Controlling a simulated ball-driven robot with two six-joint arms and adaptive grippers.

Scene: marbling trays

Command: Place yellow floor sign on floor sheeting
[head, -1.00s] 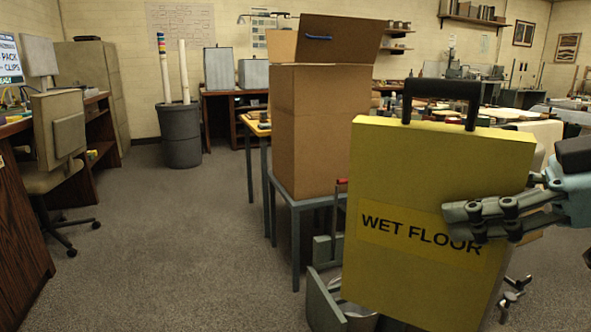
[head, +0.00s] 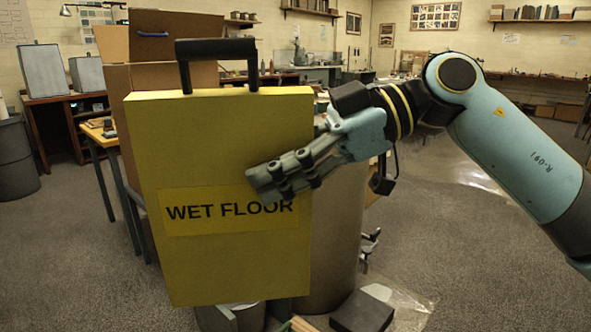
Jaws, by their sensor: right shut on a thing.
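The yellow floor sign (head: 225,140), a flat box-like panel with a black handle and a "WET FLOOR" label, is held upright in the middle left of the head view. My right gripper (head: 268,182) is shut on the sign at its right side, with fingers across the front face. The other side of the grip is hidden behind the sign. A pale, shiny patch that looks like floor sheeting (head: 412,306) shows on the floor at lower right, partly covered by a dark box. My left gripper is not in view.
A large drum-like container (head: 335,240) stands behind the sign. A dark flat box (head: 363,312) lies at its foot. A cardboard box (head: 172,45) is behind at left, a grey bin (head: 15,160) at far left. Carpet is open at lower left.

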